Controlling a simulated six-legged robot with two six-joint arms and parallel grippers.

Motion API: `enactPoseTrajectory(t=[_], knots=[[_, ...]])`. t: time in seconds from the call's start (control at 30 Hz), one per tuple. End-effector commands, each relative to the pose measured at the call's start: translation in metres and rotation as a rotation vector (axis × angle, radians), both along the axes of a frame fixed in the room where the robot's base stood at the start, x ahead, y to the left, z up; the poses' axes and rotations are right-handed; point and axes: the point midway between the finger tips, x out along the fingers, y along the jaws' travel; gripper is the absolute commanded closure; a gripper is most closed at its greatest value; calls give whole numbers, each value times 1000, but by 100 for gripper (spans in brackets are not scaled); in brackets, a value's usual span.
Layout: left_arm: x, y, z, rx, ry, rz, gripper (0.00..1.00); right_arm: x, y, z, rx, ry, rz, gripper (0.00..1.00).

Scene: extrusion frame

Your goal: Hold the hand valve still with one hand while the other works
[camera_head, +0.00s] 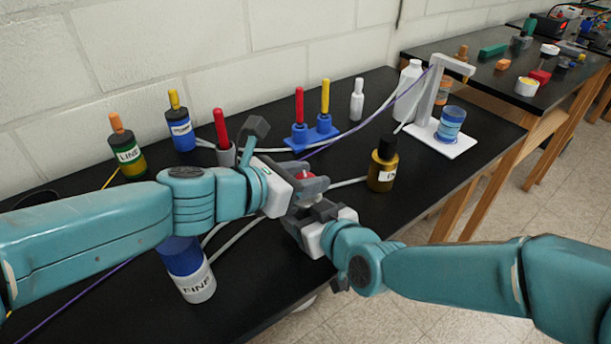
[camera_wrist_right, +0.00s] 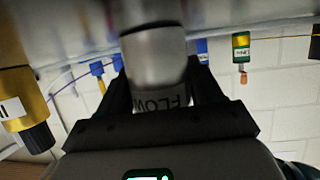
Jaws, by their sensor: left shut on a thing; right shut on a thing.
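The hand valve is mostly hidden between my two grippers in the head view; a small red part (camera_head: 306,176) shows there. In the right wrist view a grey cylinder marked FLOW (camera_wrist_right: 156,60), which looks like the valve's body, sits between the dark fingers of my right gripper (camera_wrist_right: 160,98). My right gripper (camera_head: 312,212) is shut on it from the front right. My left gripper (camera_head: 298,184) comes in from the left and is shut at the valve, by the red part; its exact contact is hidden.
A blue and white bottle (camera_head: 188,270) stands in front of my left arm. A yellow bottle with a black cap (camera_head: 383,165) is just right of the grippers. Behind are a blue rack with red and yellow handles (camera_head: 312,138) and a white stand (camera_head: 440,135). Hoses cross the black bench.

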Motion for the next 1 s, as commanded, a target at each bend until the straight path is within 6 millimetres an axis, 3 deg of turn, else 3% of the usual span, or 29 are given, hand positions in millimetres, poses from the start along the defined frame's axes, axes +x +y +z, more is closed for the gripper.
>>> enactPoseTrajectory(t=[0.7,1.0], knots=[[1,0,1,-1,-2,-433,89,-1,1,-1,-2,4,3,70],[0,0,1,-1,-1,-518,89,-1,1,-1,-3,3,4,70]])
